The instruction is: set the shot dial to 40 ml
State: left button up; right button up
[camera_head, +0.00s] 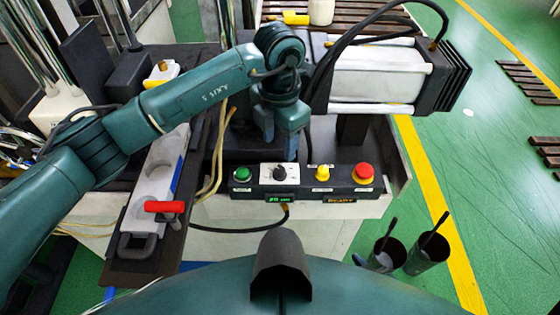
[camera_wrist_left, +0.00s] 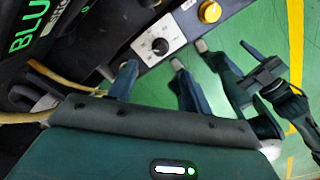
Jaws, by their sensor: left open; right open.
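The shot dial is a black knob (camera_head: 279,172) on a white plate in the control panel (camera_head: 243,190). It also shows in the left wrist view as a knob (camera_wrist_left: 160,46); its exact pointer angle is too small to read. A small green display (camera_head: 279,198) sits just below it, its digits not clearly legible. My left gripper (camera_head: 280,148) points down just behind and above the dial. In the left wrist view its fingers (camera_wrist_left: 153,66) are apart, with nothing between them, and the knob lies beyond the tips.
A green button (camera_head: 242,174) is left of the dial; a yellow knob (camera_head: 323,172) and a red button (camera_head: 364,172) are right of it. A red-handled tool (camera_head: 164,207) lies at left. A cable runs below the panel.

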aim_at(280, 169)
pick_arm(q)
notch_tip(280, 169, down, 8)
jog(key=shift+r+p, duration=0.2)
jog(key=shift+p, duration=0.35)
jog(key=shift+f, duration=0.5)
pick_arm(e)
jog(key=shift+w+d+r, duration=0.1)
jog(key=shift+w+d, duration=0.05)
jog(key=shift+d, duration=0.15)
pick_arm(q)
jog(key=c, duration=1)
pick_arm(e)
jog(key=shift+s, duration=0.2)
